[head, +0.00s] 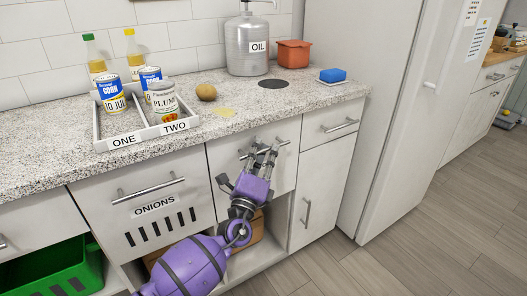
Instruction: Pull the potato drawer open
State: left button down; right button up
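An unlabelled-looking white drawer (226,158) is in the middle of the cabinet, right of the drawer marked ONIONS (145,230). My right gripper is not in view.
The counter (60,155) holds a two-part tray (146,136) with cans, bottles behind it, a potato (206,92), an oil canister (247,50) and a blue sponge (333,75). A green crate (50,270) is low left.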

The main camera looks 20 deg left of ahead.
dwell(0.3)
pick_arm(q)
jog(key=shift+s+d+f, duration=0.1)
jog(key=shift+s+d, duration=0.2)
jog(key=shift+d, duration=0.1)
jog(key=s+d, duration=1.4)
jog(key=d, duration=0.5)
jog(key=shift+s+b, duration=0.4)
jog(key=shift+b, duration=0.05)
jog(key=c, duration=2.1)
grip_release()
